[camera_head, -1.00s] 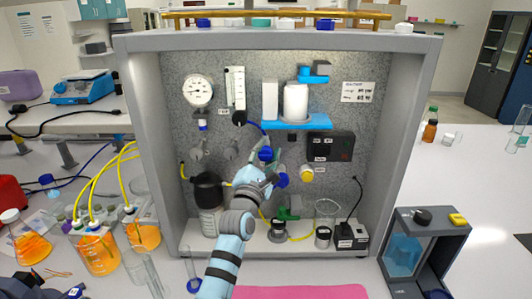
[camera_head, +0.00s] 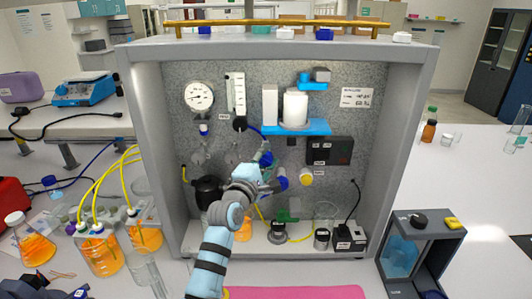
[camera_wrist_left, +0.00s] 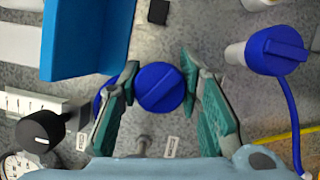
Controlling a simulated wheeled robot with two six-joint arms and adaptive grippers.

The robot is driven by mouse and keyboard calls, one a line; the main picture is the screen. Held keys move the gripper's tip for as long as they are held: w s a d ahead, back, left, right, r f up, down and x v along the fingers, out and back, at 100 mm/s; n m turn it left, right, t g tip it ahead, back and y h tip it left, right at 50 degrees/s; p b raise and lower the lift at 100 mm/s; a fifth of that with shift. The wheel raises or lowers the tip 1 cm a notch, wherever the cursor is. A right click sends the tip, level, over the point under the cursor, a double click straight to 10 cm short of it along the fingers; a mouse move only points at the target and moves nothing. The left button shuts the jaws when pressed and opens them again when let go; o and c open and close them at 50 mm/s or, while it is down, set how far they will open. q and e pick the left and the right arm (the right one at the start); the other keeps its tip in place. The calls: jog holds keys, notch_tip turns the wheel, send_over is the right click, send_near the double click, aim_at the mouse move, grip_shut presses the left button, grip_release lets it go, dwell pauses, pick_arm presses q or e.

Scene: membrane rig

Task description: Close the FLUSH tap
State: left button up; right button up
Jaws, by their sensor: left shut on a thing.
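The board carries blue tap knobs; I cannot read which label says FLUSH. My left gripper (camera_wrist_left: 160,80) is shut on a round blue knob (camera_wrist_left: 160,87), with one green-padded finger on each side. The knob's raised bar lies slanted in the left wrist view. In the head view the blue knob (camera_head: 265,159) is partly hidden by my left gripper (camera_head: 271,174). A second blue-handled tap (camera_wrist_left: 278,50) with a white body and blue tube is beside it, clear of the fingers. It also shows in the head view (camera_head: 281,183). My right gripper is not in view.
A blue shelf (camera_head: 315,127) with a white cylinder (camera_head: 295,108) juts out above the knob. A black knob (camera_head: 240,123) and gauge (camera_head: 199,97) are at upper left. A dark box (camera_head: 330,150) is on the right. A green-handled valve (camera_head: 287,216) sits below.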

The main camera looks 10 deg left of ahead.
pick_arm(q)
jog(key=shift+m+g, duration=0.3)
jog(key=shift+m, duration=0.6)
jog(key=m+g, duration=0.1)
jog(key=m, duration=0.2)
jog(key=shift+y, duration=0.3)
jog(key=m+g+y, duration=0.1)
jog(key=m, duration=0.1)
jog(key=m+g, duration=0.1)
jog(key=m, duration=0.1)
jog(key=shift+f+m+y, duration=0.2)
jog(key=shift+m+y, duration=0.1)
jog(key=shift+y, duration=0.1)
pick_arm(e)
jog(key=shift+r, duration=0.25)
pick_arm(q)
jog(key=o, duration=1.2)
jog(key=shift+s+r, duration=0.1)
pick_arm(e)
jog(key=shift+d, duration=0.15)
pick_arm(q)
jog(key=v, duration=1.2)
